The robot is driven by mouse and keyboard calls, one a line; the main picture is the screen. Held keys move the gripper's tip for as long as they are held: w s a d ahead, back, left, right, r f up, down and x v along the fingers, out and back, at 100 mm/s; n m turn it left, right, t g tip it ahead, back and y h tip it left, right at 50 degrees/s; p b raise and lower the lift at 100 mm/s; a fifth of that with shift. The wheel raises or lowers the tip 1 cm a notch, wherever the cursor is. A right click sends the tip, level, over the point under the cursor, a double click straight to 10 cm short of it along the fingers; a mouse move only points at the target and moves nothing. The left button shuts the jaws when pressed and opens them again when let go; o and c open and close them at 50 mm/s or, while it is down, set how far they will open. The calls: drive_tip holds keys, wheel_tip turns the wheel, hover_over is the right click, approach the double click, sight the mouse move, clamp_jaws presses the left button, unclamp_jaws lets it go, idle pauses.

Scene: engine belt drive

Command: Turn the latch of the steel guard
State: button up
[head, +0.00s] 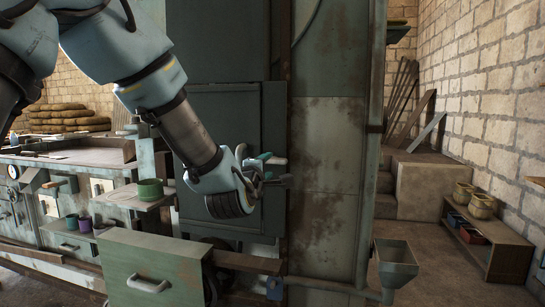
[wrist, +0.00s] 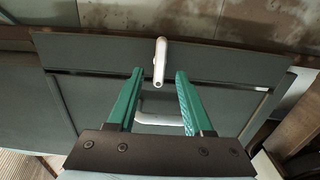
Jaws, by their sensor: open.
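The steel guard (head: 218,125) is a dark grey-green panel on the front of the tall machine. In the wrist view the guard (wrist: 95,62) fills much of the picture. Its latch (wrist: 160,62) is a pale metal lever that sticks out near the guard's top edge. My gripper (wrist: 158,74) has green fingers and is open, with the latch's end between or just beyond the fingertips; contact cannot be told. A pale bar-shaped handle (wrist: 150,120) shows between the fingers. In the head view my gripper (head: 268,162) is beside the guard's right edge, and the latch is mostly hidden there.
A grey-green drawer box with a handle (head: 148,284) stands below my arm. A green cup (head: 150,189) sits on a small shelf at left. A funnel (head: 394,265) stands at lower right. The floor (head: 440,265) at right is clear near a low shelf (head: 492,247).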

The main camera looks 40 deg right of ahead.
sight(272, 162)
drive_tip(key=p+x, duration=0.1)
drive_tip(key=x, duration=0.3)
drive_tip(key=shift+d+r+p, duration=0.1)
drive_tip(key=shift+p, duration=0.2)
drive_tip(key=shift+w+d, duration=0.4)
drive_tip(key=shift+d, duration=0.1)
drive_tip(key=shift+c, duration=0.3)
clamp_jaws()
